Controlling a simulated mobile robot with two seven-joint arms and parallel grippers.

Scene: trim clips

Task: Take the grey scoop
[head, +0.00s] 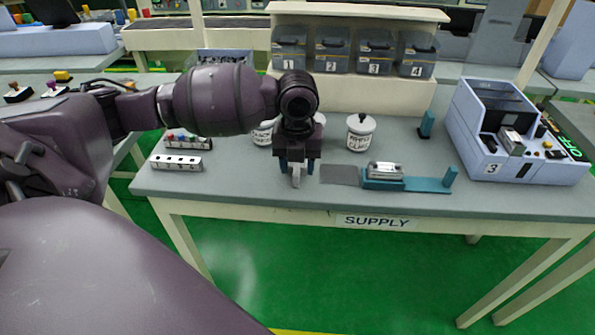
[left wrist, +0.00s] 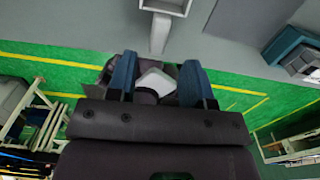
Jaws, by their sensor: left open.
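The grey scoop (head: 296,181) is on the supply table near its front edge, mostly hidden by my left gripper in the head view. In the left wrist view the scoop (left wrist: 160,34) shows at the top, its narrow handle pointing down toward the fingers and its wider part cut by the picture's edge. My left gripper (head: 297,167) is above the scoop, with blue fingers pointing down. In the left wrist view the left gripper (left wrist: 159,65) has its fingers apart, and the handle lies beyond the tips, not visibly between them. My right gripper is out of view.
A white lidded canister (head: 360,133) stands right of the gripper; another (head: 264,134) is partly behind the arm. A teal fixture (head: 425,185) holds a metal piece at right. Button strips (head: 176,162) lie left. Numbered bins (head: 332,50) and a blue machine (head: 535,166) stand behind and right.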

